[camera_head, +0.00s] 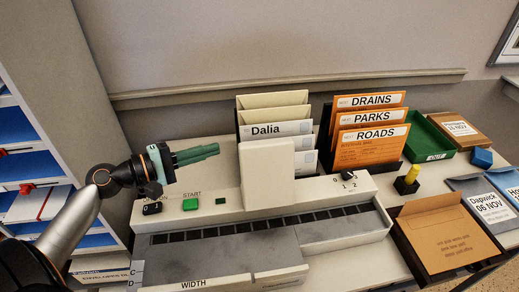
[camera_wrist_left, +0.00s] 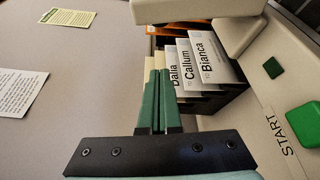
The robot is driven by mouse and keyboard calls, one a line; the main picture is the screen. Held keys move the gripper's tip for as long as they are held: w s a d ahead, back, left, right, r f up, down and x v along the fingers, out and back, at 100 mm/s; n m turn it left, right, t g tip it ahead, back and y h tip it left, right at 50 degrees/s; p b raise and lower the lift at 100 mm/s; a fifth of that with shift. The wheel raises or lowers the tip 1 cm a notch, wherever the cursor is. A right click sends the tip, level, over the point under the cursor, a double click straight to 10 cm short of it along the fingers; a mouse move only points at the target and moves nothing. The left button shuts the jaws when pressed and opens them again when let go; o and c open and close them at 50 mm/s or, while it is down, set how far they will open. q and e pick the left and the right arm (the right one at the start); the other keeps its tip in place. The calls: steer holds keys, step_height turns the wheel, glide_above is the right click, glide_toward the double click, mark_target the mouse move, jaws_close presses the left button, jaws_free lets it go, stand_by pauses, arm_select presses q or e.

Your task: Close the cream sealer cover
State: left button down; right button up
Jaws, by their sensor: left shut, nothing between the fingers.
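The cream sealer (camera_head: 345,192) sits on the desk with a green START button (camera_head: 190,204), a dial (camera_head: 348,175) and a dark-slotted grey bed. A cream upright block (camera_head: 267,172) rises from its back edge, seemingly the cover standing raised. My left gripper (camera_head: 216,149) is behind the sealer's left end, left of the block and apart from it. Its green fingers are shut and empty, and they also show in the left wrist view (camera_wrist_left: 159,78). In that view the START button (camera_wrist_left: 306,126) is at the right. My right gripper is not in view.
Behind the block stand a rack with a Dalia card (camera_head: 266,130) and orange folders (camera_head: 368,138). To the right are a green tray (camera_head: 428,140), a yellow-topped stamp (camera_head: 409,178) and a brown envelope (camera_head: 445,235). A shelf unit (camera_head: 90,95) stands left.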

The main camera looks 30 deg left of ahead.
mark_target(250, 148)
arm_select(q)
steer(key=w+d+p, duration=0.1)
steer(key=w+d, duration=0.1)
steer(key=w+d+p, duration=0.1)
steer(key=w+d, duration=0.1)
steer(key=d, duration=0.1)
steer(key=w+d+p, duration=0.1)
steer(key=d+p, duration=0.1)
steer(key=shift+w+d+f, duration=0.2)
steer(key=shift+w+d, duration=0.15)
steer(key=shift+w, duration=0.05)
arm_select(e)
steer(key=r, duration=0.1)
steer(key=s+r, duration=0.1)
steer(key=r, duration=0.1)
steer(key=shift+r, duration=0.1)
